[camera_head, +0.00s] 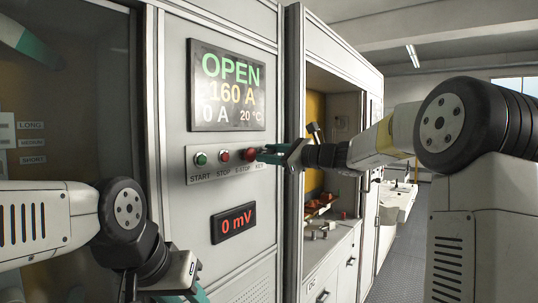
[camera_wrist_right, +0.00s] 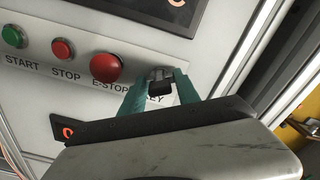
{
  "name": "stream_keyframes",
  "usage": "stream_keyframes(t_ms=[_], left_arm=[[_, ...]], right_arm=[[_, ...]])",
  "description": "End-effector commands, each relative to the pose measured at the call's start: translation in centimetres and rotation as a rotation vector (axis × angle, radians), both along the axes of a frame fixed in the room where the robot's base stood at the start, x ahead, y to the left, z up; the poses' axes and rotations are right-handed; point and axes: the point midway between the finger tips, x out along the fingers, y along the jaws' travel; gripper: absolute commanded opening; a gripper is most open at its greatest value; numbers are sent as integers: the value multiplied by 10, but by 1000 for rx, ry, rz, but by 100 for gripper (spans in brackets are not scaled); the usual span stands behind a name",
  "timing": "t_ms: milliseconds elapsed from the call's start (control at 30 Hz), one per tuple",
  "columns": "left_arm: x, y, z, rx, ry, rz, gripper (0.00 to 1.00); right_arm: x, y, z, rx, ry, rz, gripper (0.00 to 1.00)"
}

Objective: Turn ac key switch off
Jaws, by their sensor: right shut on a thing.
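The key switch (camera_wrist_right: 160,75) is at the right end of the button strip on the grey cabinet front, above the label KEY. My right gripper (camera_head: 264,154) reaches in from the right in the head view, and its teal fingers hide most of the key there. In the right wrist view the two fingers (camera_wrist_right: 161,84) are shut on the dark key, one on each side. Which way the key is turned is hard to tell. My left gripper (camera_head: 188,287) is low at the bottom edge of the head view, away from the panel and partly cut off.
A green START button (camera_head: 200,159), a red STOP button (camera_head: 224,156) and a larger red E-STOP (camera_head: 249,154) sit left of the key. The display (camera_head: 228,85) above reads OPEN, 160 A, 0 A, 20 °C. A smaller display (camera_head: 233,222) reads 0 mV. An open bay (camera_head: 330,215) lies right.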

Motion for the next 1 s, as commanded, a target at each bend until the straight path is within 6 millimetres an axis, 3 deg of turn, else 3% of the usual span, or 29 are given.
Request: stream_keyframes(t_ms=[1000], left_arm=[[0,0,0,0,0,0,36]], right_arm=[[0,0,0,-238,-327,1,0]])
